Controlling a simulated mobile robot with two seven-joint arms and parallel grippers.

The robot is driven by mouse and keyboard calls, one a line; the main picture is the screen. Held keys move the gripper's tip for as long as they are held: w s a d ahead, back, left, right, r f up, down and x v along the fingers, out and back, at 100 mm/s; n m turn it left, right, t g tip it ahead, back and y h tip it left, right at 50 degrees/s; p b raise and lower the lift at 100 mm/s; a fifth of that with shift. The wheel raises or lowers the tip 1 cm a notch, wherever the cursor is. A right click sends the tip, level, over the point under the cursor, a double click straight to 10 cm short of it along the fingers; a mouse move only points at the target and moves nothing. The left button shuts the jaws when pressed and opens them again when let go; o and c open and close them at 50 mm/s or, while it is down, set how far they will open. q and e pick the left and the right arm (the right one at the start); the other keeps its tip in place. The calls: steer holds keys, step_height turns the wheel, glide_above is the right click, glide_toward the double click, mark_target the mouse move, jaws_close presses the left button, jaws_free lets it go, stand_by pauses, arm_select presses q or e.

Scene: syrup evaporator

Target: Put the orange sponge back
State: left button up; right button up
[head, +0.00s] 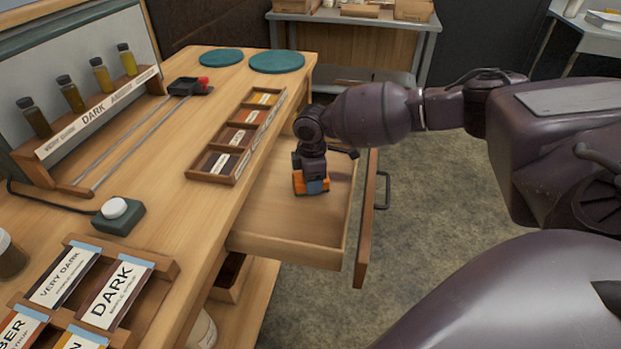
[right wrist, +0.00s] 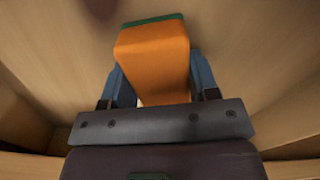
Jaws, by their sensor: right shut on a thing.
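The orange sponge (head: 299,184) is in my right gripper (head: 311,183), inside the open wooden drawer (head: 290,237) in the head view. In the right wrist view the sponge (right wrist: 155,62) is an orange block with a green layer at its far end, between the two blue fingers of the right gripper (right wrist: 155,88). The gripper is shut on it. The drawer's pale floor and walls surround it. I cannot tell whether the sponge touches the drawer floor. My left gripper is not in view.
The drawer front with its handle (head: 383,190) stands pulled out from the wooden table. On the table are a label tray (head: 219,164), two teal discs (head: 277,62), a green box with a white knob (head: 118,214), and a rack of syrup bottles (head: 100,118). The drawer appears otherwise empty.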

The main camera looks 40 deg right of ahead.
steer(key=shift+r, duration=0.15)
steer(key=o, duration=0.5)
steer(key=shift+f, duration=0.2)
steer(key=o, duration=0.5)
steer(key=shift+c, duration=0.2)
